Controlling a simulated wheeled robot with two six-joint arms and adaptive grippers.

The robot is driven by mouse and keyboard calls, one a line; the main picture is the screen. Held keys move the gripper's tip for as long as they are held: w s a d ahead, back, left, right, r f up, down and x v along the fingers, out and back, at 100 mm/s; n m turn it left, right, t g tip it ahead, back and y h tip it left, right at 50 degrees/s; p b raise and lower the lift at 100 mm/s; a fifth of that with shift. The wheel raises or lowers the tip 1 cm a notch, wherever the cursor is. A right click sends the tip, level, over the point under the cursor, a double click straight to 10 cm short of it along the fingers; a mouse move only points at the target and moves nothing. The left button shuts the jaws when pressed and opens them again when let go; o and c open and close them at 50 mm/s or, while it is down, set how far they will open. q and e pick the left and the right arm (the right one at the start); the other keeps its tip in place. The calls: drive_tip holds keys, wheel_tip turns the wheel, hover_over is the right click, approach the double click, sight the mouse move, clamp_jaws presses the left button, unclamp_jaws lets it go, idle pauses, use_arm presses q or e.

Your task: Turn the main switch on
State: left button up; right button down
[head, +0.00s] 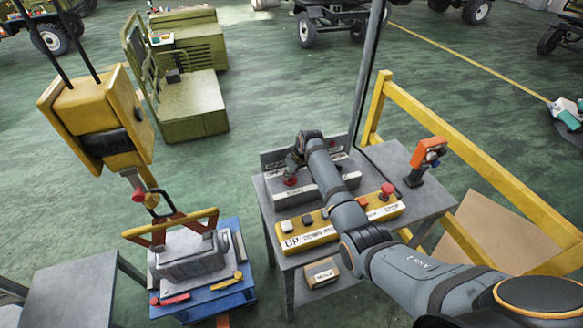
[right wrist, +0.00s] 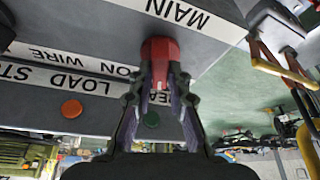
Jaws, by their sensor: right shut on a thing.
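The main switch is a red knob (right wrist: 160,49) beside the printed word MAIN (right wrist: 178,12) on a grey panel in the right wrist view. My right gripper (right wrist: 160,72) is shut on this red knob, with one finger on each side of it. In the head view the right gripper (head: 294,170) is at the left part of the grey switch box (head: 318,187) on the table, and the red knob (head: 290,181) shows just below it. The fingers and wrist partly hide the box and its labels. My left gripper is not in view.
A yellow control box (head: 325,228) marked UP, with a red button (head: 387,190), stands in front on the table (head: 415,208). An orange device (head: 428,155) is at the right, near a yellow rail (head: 480,168). A yellow hoist (head: 103,115) hangs at left above a grey casting (head: 190,257).

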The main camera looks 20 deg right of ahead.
drive_tip(key=m, duration=0.1)
drive_tip(key=m+h+p, duration=0.1)
drive_tip(key=shift+a+r+m, duration=0.15)
drive_tip(key=shift+r+m, duration=0.05)
drive_tip(key=shift+m, duration=0.2)
drive_tip(key=shift+f+m+h+p, duration=0.1)
drive_tip(key=shift+m+h+p, duration=0.3)
drive_tip(key=shift+m, duration=0.5)
drive_tip(key=shift+a+m+h, duration=0.1)
drive_tip(key=shift+m+h, duration=0.2)
drive_tip(key=shift+m, duration=0.6)
drive_tip(key=m+h+b, duration=0.1)
drive_tip(key=m, duration=0.1)
drive_tip(key=shift+f+m, duration=0.1)
drive_tip(key=shift+m, duration=0.2)
drive_tip(key=shift+w+a+m+g+h+b, duration=0.1)
drive_tip(key=shift+m+g+h+b, duration=0.4)
drive_tip(key=shift+m+b, duration=0.9)
drive_tip(key=shift+m+p, duration=0.35)
drive_tip(key=shift+m, duration=0.25)
drive_tip(key=c, duration=1.3)
unclamp_jaws()
